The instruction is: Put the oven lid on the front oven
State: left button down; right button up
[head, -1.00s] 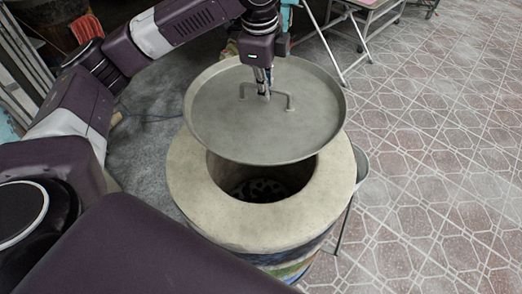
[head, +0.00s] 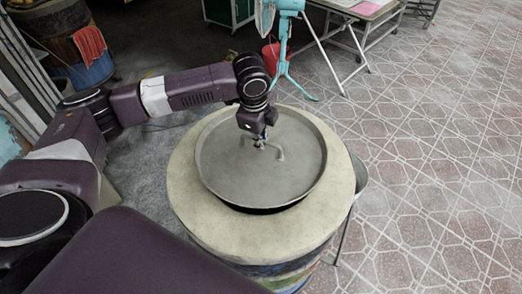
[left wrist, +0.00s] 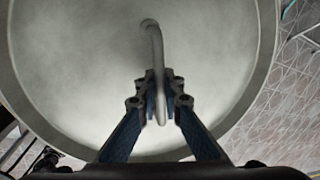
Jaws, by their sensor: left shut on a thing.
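The round grey metal oven lid (head: 230,185) lies over the mouth of the front barrel oven (head: 195,215) in the head view. A dark crescent of the opening shows below the lid's near edge. I cannot tell whether the lid rests on the rim or hangs just above it. My left gripper (head: 260,142) is shut on the lid's bar handle (head: 279,153). In the left wrist view the fingers (left wrist: 160,105) close around the handle (left wrist: 154,45), with the lid (left wrist: 75,70) filling most of the picture. My right gripper is not in view.
A turquoise fan (head: 284,45) and a red bucket (head: 271,57) stand behind the oven. A table (head: 365,10) is at the back right. Another barrel with an orange cloth (head: 89,42) is at the back left. Tiled floor on the right is open.

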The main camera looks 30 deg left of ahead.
aim_at(261, 152)
pick_arm(q)
jog(key=shift+f, duration=2.45)
jog(key=c, duration=2.5)
grip_release()
jog(key=shift+f, duration=0.1)
jog(key=shift+c, duration=0.2)
jog(key=o, duration=0.5)
jog(key=shift+c, duration=0.2)
notch_tip(261, 152, up, 12)
jog(key=s, duration=0.2)
jog(key=shift+s, duration=0.2)
jog(key=shift+d, duration=0.1)
